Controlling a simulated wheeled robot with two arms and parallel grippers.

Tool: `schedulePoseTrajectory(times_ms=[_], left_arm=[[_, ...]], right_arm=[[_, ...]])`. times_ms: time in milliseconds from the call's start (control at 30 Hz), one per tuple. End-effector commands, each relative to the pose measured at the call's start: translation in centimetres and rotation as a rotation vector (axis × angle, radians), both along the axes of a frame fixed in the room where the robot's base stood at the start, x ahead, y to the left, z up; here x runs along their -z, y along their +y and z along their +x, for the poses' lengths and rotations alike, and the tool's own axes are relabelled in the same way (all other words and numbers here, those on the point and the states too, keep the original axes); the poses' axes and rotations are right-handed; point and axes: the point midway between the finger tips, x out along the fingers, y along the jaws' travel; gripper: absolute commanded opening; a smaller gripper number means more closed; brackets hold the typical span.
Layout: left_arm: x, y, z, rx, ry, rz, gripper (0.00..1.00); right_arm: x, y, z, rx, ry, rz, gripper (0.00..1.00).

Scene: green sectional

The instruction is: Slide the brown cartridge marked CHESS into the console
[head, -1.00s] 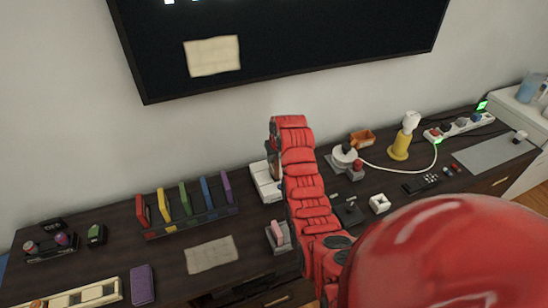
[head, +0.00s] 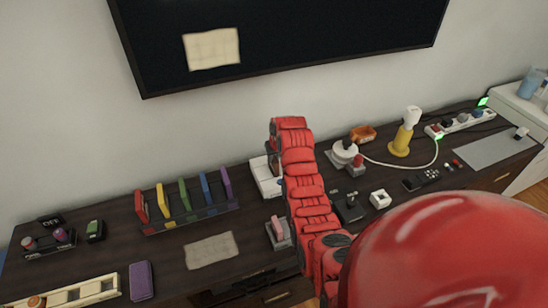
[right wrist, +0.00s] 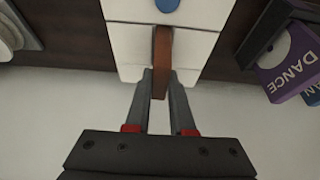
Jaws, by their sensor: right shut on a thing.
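The white console (head: 264,180) stands on the dark cabinet top, partly hidden behind my red right arm in the head view. It also fills the upper middle of the right wrist view (right wrist: 120,38), with a blue round part at the top edge. A brown cartridge (right wrist: 161,62) is seen edge-on there, lined up with the middle of the console. Its marking is not readable. My right gripper (right wrist: 162,88) is shut on the cartridge, a finger on each side. How deep the cartridge sits in the console is unclear. My left gripper is not in view.
A rack of coloured cartridges (head: 190,222) stands left of the console; a purple DANCE cartridge (right wrist: 288,62) shows in the wrist view. The wall screen (head: 300,40) is behind.

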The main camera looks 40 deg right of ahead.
Motion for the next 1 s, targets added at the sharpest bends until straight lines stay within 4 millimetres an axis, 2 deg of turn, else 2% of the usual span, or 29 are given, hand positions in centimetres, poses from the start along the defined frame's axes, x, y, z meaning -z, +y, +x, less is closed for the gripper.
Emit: schedulePoseTrajectory(times_ms=[767, 800, 933, 967, 1000], left_arm=[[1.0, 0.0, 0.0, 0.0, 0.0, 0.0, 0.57], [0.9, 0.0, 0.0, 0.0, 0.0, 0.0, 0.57], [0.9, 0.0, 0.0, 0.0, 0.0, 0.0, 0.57], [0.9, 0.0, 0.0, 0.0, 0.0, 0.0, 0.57], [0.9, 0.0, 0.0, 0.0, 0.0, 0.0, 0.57]], right_arm=[[2.0, 0.0, 0.0, 0.0, 0.001, 0.0, 0.0], [1.9, 0.0, 0.0, 0.0, 0.001, 0.0, 0.29], [1.9, 0.0, 0.0, 0.0, 0.001, 0.0, 0.52], [1.9, 0.0, 0.0, 0.0, 0.001, 0.0, 0.57], [1.9, 0.0, 0.0, 0.0, 0.001, 0.0, 0.57]])
